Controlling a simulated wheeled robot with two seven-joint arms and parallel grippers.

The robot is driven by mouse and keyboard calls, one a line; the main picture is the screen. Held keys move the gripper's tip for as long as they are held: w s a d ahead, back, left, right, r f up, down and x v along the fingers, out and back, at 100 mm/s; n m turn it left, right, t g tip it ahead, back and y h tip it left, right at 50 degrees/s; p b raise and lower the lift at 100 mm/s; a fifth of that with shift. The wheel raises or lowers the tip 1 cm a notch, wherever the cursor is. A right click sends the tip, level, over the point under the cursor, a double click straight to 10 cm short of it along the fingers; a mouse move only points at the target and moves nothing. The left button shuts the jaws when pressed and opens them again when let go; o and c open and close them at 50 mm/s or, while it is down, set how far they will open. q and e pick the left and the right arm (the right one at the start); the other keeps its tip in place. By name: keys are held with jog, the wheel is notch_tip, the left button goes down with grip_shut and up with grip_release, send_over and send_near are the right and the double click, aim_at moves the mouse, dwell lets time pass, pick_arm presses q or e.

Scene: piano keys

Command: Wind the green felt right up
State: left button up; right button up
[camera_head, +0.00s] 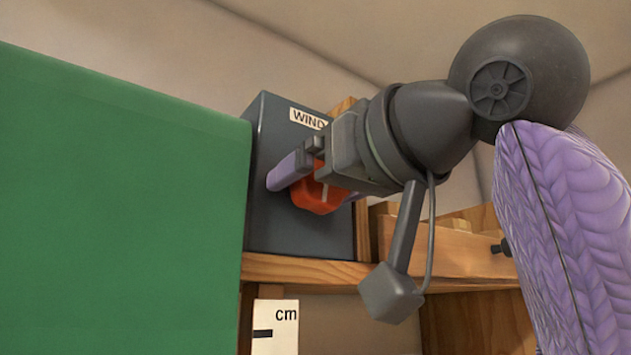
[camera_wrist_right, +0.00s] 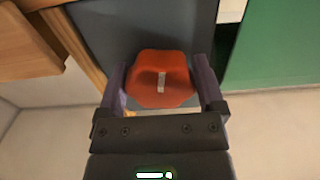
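The green felt (camera_head: 120,210) is a broad green sheet filling the left of the head view; a green strip shows at the upper right of the wrist view (camera_wrist_right: 288,45). A dark grey box (camera_head: 300,235) marked "WIND" stands beside it, with a red-orange knob (camera_head: 318,196) on its face. My right gripper (camera_head: 322,183) is at the knob, one purple finger on each side. In the wrist view the knob (camera_wrist_right: 180,88) fills the gap between the fingers, which look to touch both sides. The knob's white mark is roughly upright there. The label's end is hidden. My left gripper is out of view.
The box stands on a wooden shelf (camera_head: 300,270). A white "cm" scale (camera_head: 276,330) with a black mark hangs below, beside the felt. A wooden drawer-like part (camera_head: 460,250) with a dark knob lies right of the box, behind my right arm.

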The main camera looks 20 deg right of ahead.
jog(key=c, duration=0.5)
